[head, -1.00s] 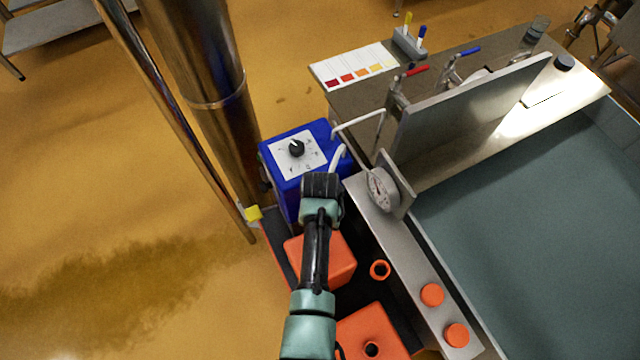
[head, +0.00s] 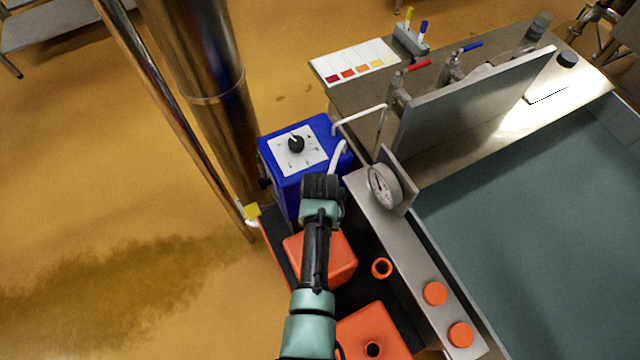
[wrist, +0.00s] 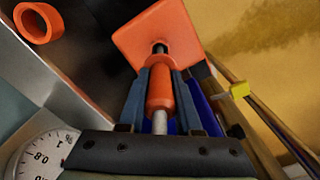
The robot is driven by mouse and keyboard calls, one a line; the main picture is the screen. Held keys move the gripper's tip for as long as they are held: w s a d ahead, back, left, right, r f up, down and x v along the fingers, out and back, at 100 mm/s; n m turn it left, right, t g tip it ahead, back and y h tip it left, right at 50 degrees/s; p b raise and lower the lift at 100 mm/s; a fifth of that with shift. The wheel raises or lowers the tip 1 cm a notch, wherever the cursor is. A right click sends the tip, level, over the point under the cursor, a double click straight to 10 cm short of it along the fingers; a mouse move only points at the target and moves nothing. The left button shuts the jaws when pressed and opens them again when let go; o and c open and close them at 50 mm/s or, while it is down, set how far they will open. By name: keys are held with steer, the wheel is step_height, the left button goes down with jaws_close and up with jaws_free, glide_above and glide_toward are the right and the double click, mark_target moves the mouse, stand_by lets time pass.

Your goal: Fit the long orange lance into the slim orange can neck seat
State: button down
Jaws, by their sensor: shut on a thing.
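My gripper (wrist: 161,72) is shut on the long orange lance (wrist: 160,92), with one blue-grey finger on each side of its orange body. A white hose-like part (wrist: 159,122) runs from the lance towards my wrist. The lance's far end lines up with the dark neck opening (wrist: 160,47) of an orange can (wrist: 180,22). I cannot tell how deep it sits there, or whether it touches the rim. In the head view my arm covers the lance, the neck and part of this can (head: 342,262). My fingertips are hidden there.
A second orange can (head: 385,325) with an open dark neck stands nearer. An orange ring (head: 382,268) lies beside the cans. A blue pump box (head: 320,135) stands behind my gripper. A dial gauge (head: 384,186), steel ledge and vat (head: 530,190) bound the right side.

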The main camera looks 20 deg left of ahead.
step_height(320, 180, down, 10)
steer(key=b, duration=0.8)
steer(key=shift+r, duration=0.25)
stand_by(2.2)
steer(key=c, duration=0.5)
jaws_free()
step_height(320, 180, up, 13)
steer(key=shift+r+p, duration=0.1)
steer(key=shift+p, duration=0.7)
